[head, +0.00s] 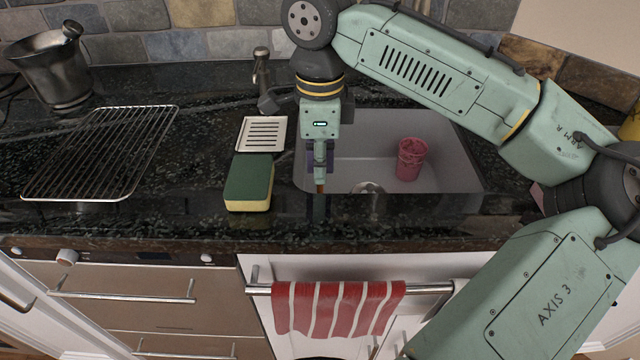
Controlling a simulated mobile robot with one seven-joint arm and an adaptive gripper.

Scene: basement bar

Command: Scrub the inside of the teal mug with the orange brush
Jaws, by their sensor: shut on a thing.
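My gripper (320,172) points down over the left front part of the sink. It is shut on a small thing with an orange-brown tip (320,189). Most of that thing is hidden by the fingers, so I cannot tell whether it is the orange brush. I see no teal mug. A pinkish-red cup (411,160) stands upright in the sink, to the right of my gripper and apart from it.
The grey sink (455,165) is set in a dark stone counter (190,215). A green and yellow sponge (249,182), a white slotted tray (262,133), a wire rack (100,150) and a metal bucket (55,75) stand left. A faucet (261,68) rises behind. A striped towel (338,308) hangs below.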

